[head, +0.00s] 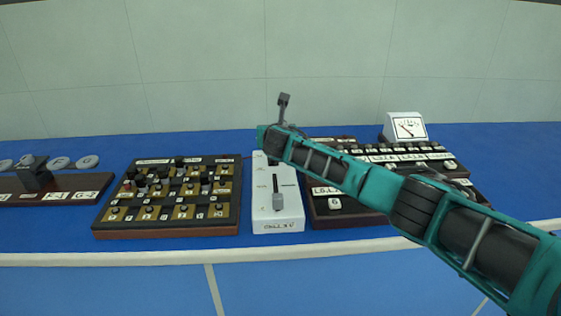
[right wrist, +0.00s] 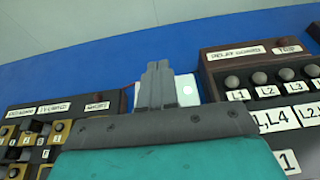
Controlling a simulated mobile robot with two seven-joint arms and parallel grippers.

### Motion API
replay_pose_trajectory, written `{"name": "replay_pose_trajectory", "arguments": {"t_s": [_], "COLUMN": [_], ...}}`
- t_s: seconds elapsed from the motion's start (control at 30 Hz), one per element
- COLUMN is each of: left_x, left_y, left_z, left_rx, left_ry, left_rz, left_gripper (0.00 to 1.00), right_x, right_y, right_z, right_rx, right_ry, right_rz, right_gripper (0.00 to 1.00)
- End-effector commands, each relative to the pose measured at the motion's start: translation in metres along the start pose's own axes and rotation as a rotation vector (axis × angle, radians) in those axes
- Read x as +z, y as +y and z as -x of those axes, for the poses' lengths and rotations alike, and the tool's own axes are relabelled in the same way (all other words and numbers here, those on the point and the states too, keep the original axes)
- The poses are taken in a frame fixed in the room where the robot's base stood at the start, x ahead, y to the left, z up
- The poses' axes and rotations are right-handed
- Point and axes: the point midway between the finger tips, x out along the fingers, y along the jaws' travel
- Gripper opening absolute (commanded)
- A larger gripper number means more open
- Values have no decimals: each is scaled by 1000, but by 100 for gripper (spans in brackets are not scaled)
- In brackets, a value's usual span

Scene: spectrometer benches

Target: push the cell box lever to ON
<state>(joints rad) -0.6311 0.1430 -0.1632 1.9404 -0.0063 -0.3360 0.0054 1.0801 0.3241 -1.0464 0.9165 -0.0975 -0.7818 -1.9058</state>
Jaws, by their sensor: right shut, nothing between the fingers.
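The white cell box (head: 290,213) stands near the bench's front edge, with a label on its front face. Its grey lever (head: 277,197) rises from a slot on top; I cannot read its ON or OFF setting. My right arm reaches in from the right and crosses over the rear part of the box, hiding some of it. My right gripper (head: 284,99) is shut and empty, above and beyond the lever, apart from it. In the right wrist view the shut fingers (right wrist: 156,84) cover most of the box (right wrist: 187,90). The left gripper is out of view.
A dark board with several plugs (head: 118,226) lies left of the box. The relay board (right wrist: 222,62) is close on its right, partly under my arm. A white meter (head: 407,127) stands behind. A dark base with round discs (head: 62,182) is far left.

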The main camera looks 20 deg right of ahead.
Motion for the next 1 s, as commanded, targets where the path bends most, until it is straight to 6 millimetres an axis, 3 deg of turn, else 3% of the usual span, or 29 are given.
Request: {"name": "replay_pose_trajectory", "arguments": {"t_s": [0.4,1.0], "left_x": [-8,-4], "left_y": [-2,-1], "left_z": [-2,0], "left_rx": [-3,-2], "left_ry": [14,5], "left_rz": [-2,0], "left_gripper": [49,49], "right_x": [8,8], "right_y": [2,2], "right_z": [-18,-22], "right_rx": [0,0], "right_ry": [0,0], "right_rz": [0,0], "right_gripper": [0,0]}}
